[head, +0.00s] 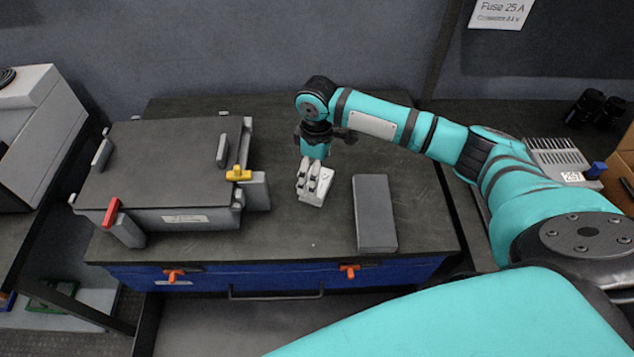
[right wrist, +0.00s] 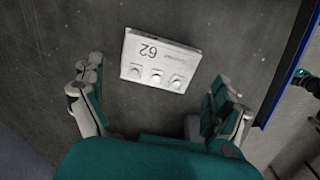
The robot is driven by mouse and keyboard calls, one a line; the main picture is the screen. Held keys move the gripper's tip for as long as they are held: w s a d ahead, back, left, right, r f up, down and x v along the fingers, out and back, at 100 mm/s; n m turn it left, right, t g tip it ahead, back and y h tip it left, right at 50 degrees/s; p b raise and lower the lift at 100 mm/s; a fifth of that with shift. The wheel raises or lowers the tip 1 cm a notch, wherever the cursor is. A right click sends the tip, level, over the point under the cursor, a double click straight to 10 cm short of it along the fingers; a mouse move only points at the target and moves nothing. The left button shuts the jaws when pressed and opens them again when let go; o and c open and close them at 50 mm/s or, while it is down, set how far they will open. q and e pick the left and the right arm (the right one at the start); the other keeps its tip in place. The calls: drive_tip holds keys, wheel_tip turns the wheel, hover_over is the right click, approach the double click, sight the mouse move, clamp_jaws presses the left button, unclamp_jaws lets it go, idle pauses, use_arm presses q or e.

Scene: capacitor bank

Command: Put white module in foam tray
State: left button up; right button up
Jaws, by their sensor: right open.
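The white module (right wrist: 160,60) lies flat on the dark worktop in the right wrist view. It bears an upside-down "62" and has a row of three round raised parts. My right gripper (right wrist: 157,88) is open, its fingers spread wider than the module, which lies beyond and between them. In the head view my right gripper (head: 313,178) points down at the middle of the worktop and partly covers the module (head: 318,197). I see no clear gap or contact there. I cannot tell for certain which thing is the foam tray. My left gripper is out of view.
A large grey case (head: 160,170) with red and yellow latches stands left on the worktop. A long grey block (head: 375,213) lies right of the module. A slotted pale rack (head: 557,155) is at the far right. The worktop's front edge is above blue drawers (head: 265,272).

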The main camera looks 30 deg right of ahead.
sight(326, 175)
wheel_tip(326, 175, down, 3)
drive_tip(key=shift+f, duration=0.2)
drive_tip(key=shift+w+r, duration=0.1)
drive_tip(key=c, duration=1.5)
